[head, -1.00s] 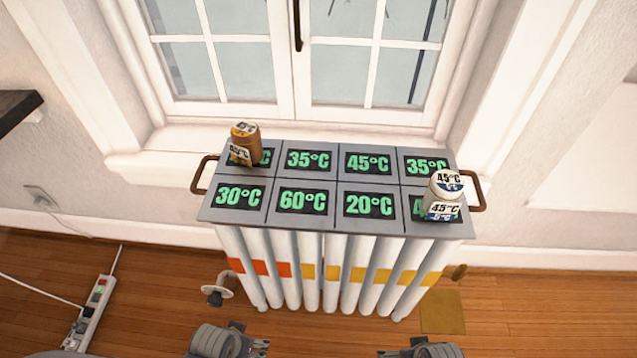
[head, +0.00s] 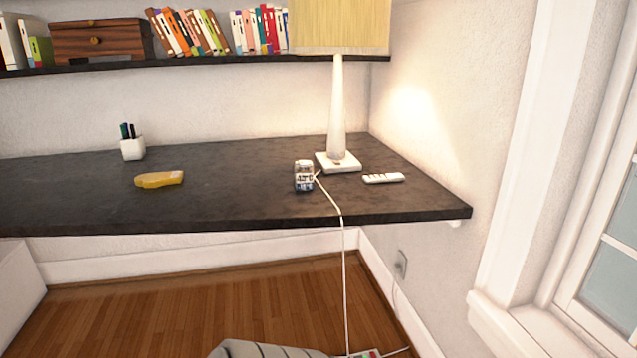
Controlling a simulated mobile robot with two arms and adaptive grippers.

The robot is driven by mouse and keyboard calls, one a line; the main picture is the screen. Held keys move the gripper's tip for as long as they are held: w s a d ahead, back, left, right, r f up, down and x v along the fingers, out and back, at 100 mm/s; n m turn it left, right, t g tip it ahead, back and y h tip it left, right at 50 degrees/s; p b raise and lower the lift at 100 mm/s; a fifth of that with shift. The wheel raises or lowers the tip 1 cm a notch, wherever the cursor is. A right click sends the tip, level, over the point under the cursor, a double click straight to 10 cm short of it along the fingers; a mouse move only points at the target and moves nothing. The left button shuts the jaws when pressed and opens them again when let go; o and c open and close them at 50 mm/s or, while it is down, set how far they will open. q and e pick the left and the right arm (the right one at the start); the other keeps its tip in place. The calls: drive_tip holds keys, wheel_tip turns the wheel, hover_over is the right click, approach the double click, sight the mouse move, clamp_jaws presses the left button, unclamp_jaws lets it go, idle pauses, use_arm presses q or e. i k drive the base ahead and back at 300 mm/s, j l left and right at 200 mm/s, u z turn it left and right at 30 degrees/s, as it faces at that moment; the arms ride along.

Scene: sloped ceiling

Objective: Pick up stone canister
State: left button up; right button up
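A small grey-white canister (head: 304,176) with dark markings and a bluish lower part stands upright on the dark desk (head: 235,205), just left of the lamp base. It looks like the stone canister, but its label is too small to read. The lamp's white cord passes close by its right side. Neither of my grippers shows in the head view. A grey ribbed part at the bottom edge seems to be mine.
A lamp (head: 338,115) stands behind the canister, with a white remote (head: 383,178) to its right. A yellow object (head: 160,180) and a pen cup (head: 132,147) lie left. A bookshelf (head: 200,62) overhangs the back. The desk's front middle is clear.

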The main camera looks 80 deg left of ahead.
sight(304, 169)
drive_tip(key=u, duration=2.5)
